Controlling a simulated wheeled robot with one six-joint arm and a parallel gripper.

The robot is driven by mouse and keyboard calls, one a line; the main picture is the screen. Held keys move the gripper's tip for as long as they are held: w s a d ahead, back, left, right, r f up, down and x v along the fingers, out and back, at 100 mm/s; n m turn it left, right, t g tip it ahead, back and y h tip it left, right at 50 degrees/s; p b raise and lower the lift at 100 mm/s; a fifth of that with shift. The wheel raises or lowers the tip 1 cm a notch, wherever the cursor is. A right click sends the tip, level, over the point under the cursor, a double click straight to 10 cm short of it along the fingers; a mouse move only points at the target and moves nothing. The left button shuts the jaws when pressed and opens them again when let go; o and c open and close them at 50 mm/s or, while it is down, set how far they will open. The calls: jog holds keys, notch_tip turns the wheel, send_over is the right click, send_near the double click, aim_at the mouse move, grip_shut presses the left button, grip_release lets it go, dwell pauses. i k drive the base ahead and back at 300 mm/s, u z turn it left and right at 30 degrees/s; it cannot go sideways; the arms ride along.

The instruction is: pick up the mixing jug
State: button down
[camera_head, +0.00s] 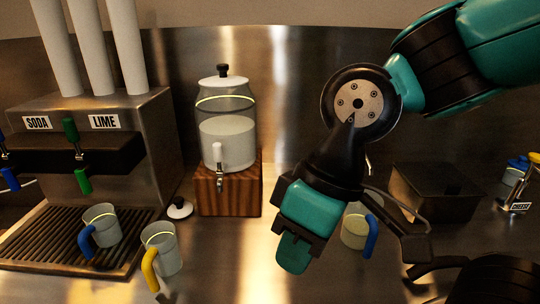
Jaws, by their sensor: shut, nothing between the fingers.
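Three clear jugs are in view, and I cannot tell which is the mixing jug. One with a blue handle (100,222) stands on the drip tray at the left. One with a yellow handle (164,247) stands on the counter just right of that tray. A third, with a blue handle and pale contents (354,228), stands right of my gripper, partly hidden by my arm. My gripper (292,254) points down over the counter, between the yellow-handled jug and the third jug. It looks shut and holds nothing.
A drink dispenser (120,112) labelled SODA and LIME stands over the drip tray (62,263). A lidded glass dispenser (228,125) sits on a wooden block (235,188). A small white lid (179,208) lies beside it. A dark metal bin (436,192) is at right. Bare counter lies front centre.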

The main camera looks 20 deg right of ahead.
aim_at(359, 231)
jog(key=k, duration=1)
jog(key=z, duration=1.4)
jog(key=i, duration=0.9)
jog(key=u, duration=1.7)
